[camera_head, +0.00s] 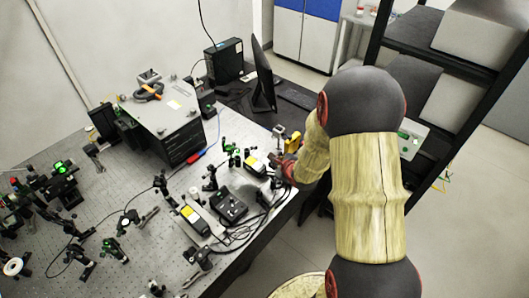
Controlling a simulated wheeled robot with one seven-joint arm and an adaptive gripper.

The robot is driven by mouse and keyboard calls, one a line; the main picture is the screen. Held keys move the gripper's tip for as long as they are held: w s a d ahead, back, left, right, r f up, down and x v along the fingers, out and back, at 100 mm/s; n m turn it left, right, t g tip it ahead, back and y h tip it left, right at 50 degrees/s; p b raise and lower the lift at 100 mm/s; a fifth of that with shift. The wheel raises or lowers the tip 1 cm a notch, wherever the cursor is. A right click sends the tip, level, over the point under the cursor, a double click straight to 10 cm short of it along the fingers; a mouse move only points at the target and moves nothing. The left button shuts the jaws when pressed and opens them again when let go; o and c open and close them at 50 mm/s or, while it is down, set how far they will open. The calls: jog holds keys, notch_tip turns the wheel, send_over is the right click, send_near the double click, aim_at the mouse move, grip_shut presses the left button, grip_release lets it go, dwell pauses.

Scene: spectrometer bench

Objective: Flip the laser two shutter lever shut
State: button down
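My arm reaches in from the right, and my gripper (279,163) is at the right edge of the optical bench (75,215). It is small and partly hidden by my wrist, so I cannot tell whether its fingers are open or shut. A dark box with a yellow label (255,165) sits just left of it. A second box with a yellow label (190,213) lies farther down and left. I cannot tell which is laser two. No shutter lever can be made out at this size. Whether my gripper touches anything is unclear.
A black control box (229,206) and loose cables lie below my gripper. A yellow piece (293,142) stands close above it. Posts and optics fill the bench's left. A large grey instrument (165,115), a monitor (264,78) and a black shelf (445,55) stand behind.

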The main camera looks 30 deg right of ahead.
jog(key=shift+s+f+m, duration=0.1)
jog(key=shift+f+m, duration=0.2)
jog(key=shift+m, duration=0.1)
jog(key=shift+w+d+f, duration=0.1)
jog(key=shift+w+f, duration=0.25)
jog(key=shift+w, duration=0.05)
jog(key=w+a+f, duration=0.1)
jog(key=w+f, duration=0.1)
jog(key=w, duration=0.6)
jog(key=shift+f, duration=0.2)
